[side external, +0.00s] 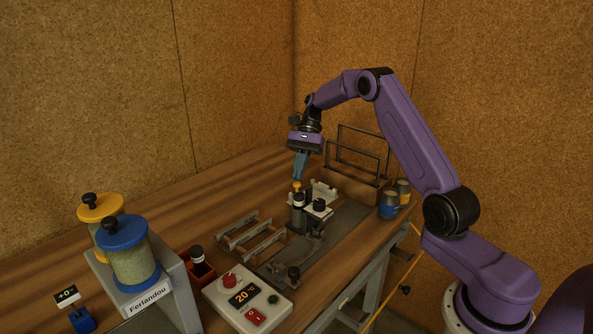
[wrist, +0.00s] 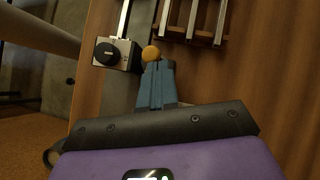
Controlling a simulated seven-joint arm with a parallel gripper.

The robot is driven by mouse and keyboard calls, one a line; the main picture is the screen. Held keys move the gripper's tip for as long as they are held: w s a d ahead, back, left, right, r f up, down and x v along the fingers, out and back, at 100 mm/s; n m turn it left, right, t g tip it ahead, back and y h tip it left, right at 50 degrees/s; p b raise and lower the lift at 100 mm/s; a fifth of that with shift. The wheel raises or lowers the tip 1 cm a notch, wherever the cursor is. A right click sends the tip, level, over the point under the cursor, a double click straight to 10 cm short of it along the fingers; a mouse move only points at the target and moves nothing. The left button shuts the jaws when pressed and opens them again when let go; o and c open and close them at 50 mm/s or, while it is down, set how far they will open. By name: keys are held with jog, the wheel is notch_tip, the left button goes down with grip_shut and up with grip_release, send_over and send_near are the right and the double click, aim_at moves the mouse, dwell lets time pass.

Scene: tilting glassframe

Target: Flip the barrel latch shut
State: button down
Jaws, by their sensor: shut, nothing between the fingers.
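My gripper (side external: 299,178) points down over the bench fixture, its blue fingers closed together and empty. In the wrist view, the fingertips (wrist: 157,66) are right at an orange-yellow round knob (wrist: 150,53); I cannot tell whether they touch it. In the side view this knob (side external: 297,186) tops a dark upright post with a pale band (side external: 298,200), just below the fingertips. A black round cap on a pale block (wrist: 108,53) stands left of the knob; the cap (side external: 319,205) also shows in the side view. The barrel latch itself is too small to make out clearly.
A grey rail plate (side external: 340,222) runs along the bench beneath the fixture. Metal racks (side external: 250,235) lie to its left, and a wire frame (side external: 358,150) stands behind. Cans (side external: 389,205) are at the right edge. A control box (side external: 247,298) and jars (side external: 130,255) are in front.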

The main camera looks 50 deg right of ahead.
jog(key=v, duration=0.7)
jog(key=shift+d+r, duration=0.15)
jog(key=shift+r, duration=0.05)
dwell(0.6)
